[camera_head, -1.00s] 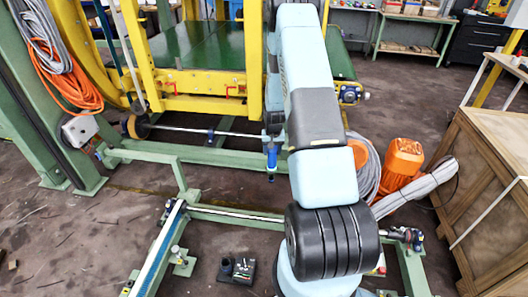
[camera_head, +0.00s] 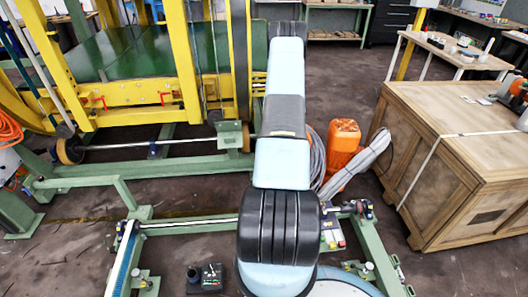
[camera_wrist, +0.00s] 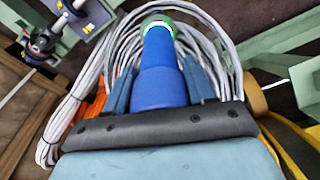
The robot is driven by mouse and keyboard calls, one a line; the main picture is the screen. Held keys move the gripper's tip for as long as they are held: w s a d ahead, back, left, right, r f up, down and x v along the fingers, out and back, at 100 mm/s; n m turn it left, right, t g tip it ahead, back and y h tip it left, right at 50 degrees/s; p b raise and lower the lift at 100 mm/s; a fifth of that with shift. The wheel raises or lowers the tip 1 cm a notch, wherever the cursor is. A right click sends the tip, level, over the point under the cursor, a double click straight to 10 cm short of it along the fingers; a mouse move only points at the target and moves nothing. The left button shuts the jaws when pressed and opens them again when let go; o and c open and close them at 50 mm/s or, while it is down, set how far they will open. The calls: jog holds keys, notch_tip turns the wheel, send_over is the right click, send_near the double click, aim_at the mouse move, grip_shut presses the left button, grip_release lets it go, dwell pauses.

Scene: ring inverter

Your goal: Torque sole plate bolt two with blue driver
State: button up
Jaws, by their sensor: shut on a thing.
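My gripper (camera_wrist: 158,85) is shut on the blue driver (camera_wrist: 164,68), with one dark blue finger on each side of its body. The driver has a green and white ring at its far end and points away from the wrist. In the head view my arm hides the gripper and the driver. Green base frames with small metal fittings, possibly sole plate bolts, show at the lower left (camera_head: 142,282) and lower right (camera_head: 360,268). I cannot tell which is bolt two. The driver's end appears over looped grey cables, with no bolt visible at it.
A wooden crate (camera_head: 445,150) stands at the right. A yellow frame (camera_head: 185,60) stands behind. A black block with a cylinder (camera_head: 206,278) sits on the floor.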

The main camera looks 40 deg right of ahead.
jog(key=s+d+f+m, duration=0.2)
jog(key=s+d+f, duration=0.2)
jog(key=s+d, duration=0.3)
jog(key=s+d+f+m, duration=0.2)
jog(key=s+d+f, duration=0.2)
jog(key=s+d, duration=0.3)
jog(key=s, duration=0.4)
jog(key=shift+s+d+f+m+g, duration=0.2)
jog(key=shift+d+m+g, duration=0.05)
jog(key=shift+m+g, duration=0.05)
notch_tip(320, 180, down, 6)
jog(key=shift+a+f, duration=0.15)
jog(key=shift+f, duration=1.15)
dwell(3.1)
